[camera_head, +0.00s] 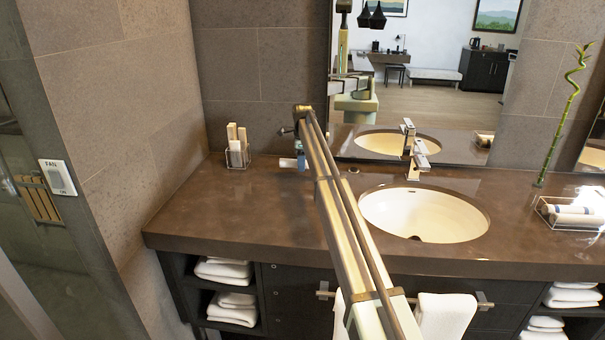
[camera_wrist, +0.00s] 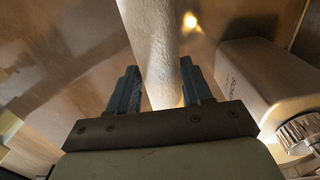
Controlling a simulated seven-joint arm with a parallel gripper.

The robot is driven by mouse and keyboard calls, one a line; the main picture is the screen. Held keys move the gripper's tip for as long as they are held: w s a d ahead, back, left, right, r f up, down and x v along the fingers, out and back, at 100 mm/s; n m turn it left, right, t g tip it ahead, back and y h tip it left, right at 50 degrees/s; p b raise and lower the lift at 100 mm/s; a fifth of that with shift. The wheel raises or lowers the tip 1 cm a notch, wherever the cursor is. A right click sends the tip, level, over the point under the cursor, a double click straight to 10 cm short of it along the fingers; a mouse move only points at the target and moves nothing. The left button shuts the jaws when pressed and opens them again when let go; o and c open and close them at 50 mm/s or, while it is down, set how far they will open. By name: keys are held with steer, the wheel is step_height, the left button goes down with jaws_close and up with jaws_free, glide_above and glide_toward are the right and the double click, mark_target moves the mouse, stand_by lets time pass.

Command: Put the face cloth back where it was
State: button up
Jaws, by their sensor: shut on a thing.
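A white, rough-textured rolled cloth (camera_wrist: 150,30), which looks like the face cloth, runs between the two fingers of my gripper (camera_wrist: 159,78) in the wrist view. My gripper is shut on it, and its upper end leaves the picture. In the head view my gripper (camera_head: 301,160) is low over the back left of the counter, partly hidden by my arm. A small pale thing (camera_head: 287,163) shows just left of the fingers; I cannot tell whether it is the cloth.
A pale box-shaped bottle with a ribbed cap (camera_wrist: 260,85) is close right of the fingers in the wrist view. A holder with upright items (camera_head: 238,154) stands left on the brown counter (camera_head: 215,205). The sink (camera_head: 424,213) and faucet (camera_head: 418,160) are right; a wire tray (camera_head: 548,222) holds rolls.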

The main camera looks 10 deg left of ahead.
mark_target(302, 180)
steer(key=shift+f, duration=2.3)
steer(key=shift+f, duration=0.1)
steer(key=o, duration=1)
step_height(302, 180, up, 12)
steer(key=shift+r, duration=0.15)
